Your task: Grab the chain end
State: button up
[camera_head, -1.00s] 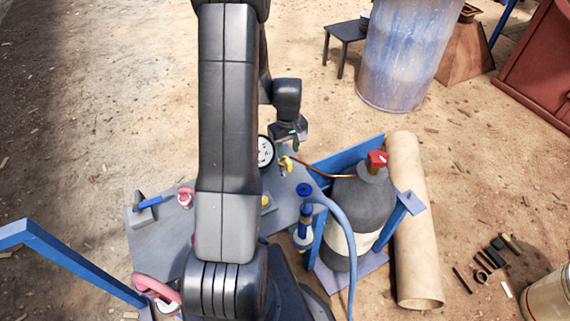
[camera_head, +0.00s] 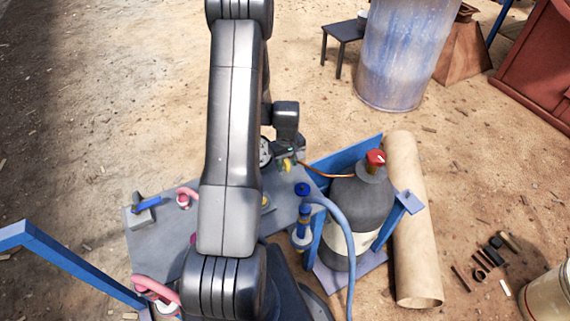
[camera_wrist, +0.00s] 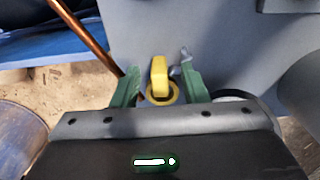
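No chain can be made out in either view. A yellow piece with a ring at its lower end (camera_wrist: 160,78) stands out from a grey panel (camera_wrist: 225,40) in the wrist view. It also shows as a small yellow spot in the head view (camera_head: 286,165). My gripper (camera_wrist: 160,84) has green fingers set apart, one on each side of the yellow piece, with gaps showing on both sides. In the head view my gripper (camera_head: 290,153) is low beside the panel, and its fingers are partly hidden.
A copper pipe (camera_head: 325,174) runs from near the yellow piece to a dark gas bottle (camera_head: 360,205) with a red cap, in a blue frame. A blue hose (camera_head: 345,235) and valve stand close by. A round gauge (camera_head: 265,151) is partly hidden by my arm.

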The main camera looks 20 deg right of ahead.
grip_shut()
jog(key=shift+r, duration=0.2)
